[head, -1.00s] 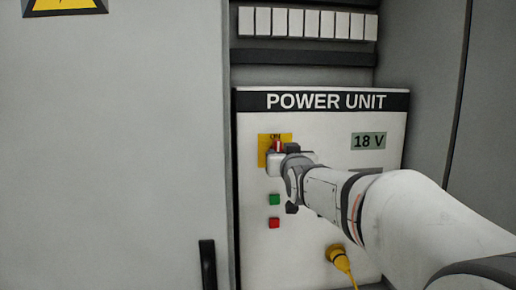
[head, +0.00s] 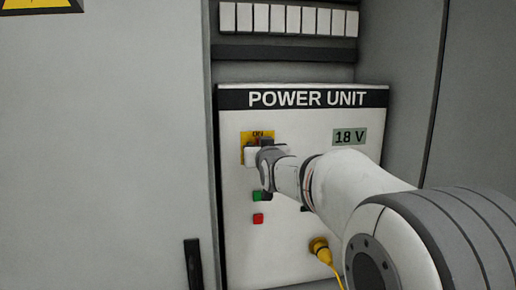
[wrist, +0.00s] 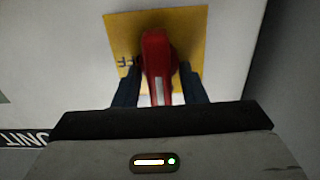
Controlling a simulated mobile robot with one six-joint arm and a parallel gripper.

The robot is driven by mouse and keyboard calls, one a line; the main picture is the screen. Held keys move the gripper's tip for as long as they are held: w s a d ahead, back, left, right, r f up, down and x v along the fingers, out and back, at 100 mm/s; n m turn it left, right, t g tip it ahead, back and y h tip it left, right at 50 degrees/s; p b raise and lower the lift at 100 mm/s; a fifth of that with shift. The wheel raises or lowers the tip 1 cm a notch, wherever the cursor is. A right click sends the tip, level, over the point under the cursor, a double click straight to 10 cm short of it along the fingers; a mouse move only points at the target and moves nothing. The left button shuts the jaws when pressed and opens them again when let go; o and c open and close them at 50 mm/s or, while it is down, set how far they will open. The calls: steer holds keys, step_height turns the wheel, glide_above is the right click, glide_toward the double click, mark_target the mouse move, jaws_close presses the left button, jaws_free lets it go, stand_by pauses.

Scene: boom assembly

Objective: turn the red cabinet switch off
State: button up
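The red switch handle (wrist: 158,62) stands on a yellow plate (wrist: 187,25) in the wrist view, with letters of the OFF mark beside it. In the head view the yellow plate (head: 246,140) with its ON mark is on the power unit's front, and my gripper covers most of the handle. My gripper (wrist: 160,72) has one dark finger on each side of the handle. Narrow gaps show between the handle and the fingers, so it looks open around the handle. Contact at the fingertips is hard to tell.
The power unit panel (head: 290,180) carries an 18 V display (head: 349,137), a green button (head: 257,196), a red button (head: 258,218) and a yellow plug (head: 320,248) with a cable. A grey cabinet door (head: 100,150) with a dark handle (head: 193,265) stands at left. A side wall is at right.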

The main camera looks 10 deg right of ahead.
steer(key=shift+a, duration=0.35)
steer(key=shift+c, duration=0.6)
steer(key=shift+d, duration=0.4)
steer(key=shift+f+b, duration=0.1)
steer(key=shift+b, duration=0.25)
steer(key=shift+a+n, duration=0.1)
steer(key=shift+n, duration=0.2)
steer(key=n+b, duration=0.2)
steer(key=b, duration=0.1)
steer(key=shift+f, duration=0.15)
steer(key=n+b, duration=0.1)
steer(key=n, duration=0.1)
steer(key=n+b, duration=0.1)
steer(key=n, duration=0.1)
steer(key=shift+a, duration=0.3)
steer(key=n+p, duration=0.1)
steer(key=n, duration=0.4)
steer(key=shift+a+n, duration=0.15)
steer(key=shift+n, duration=0.25)
steer(key=n, duration=0.5)
steer(key=shift+f, duration=0.3)
steer(key=shift+n, duration=0.4)
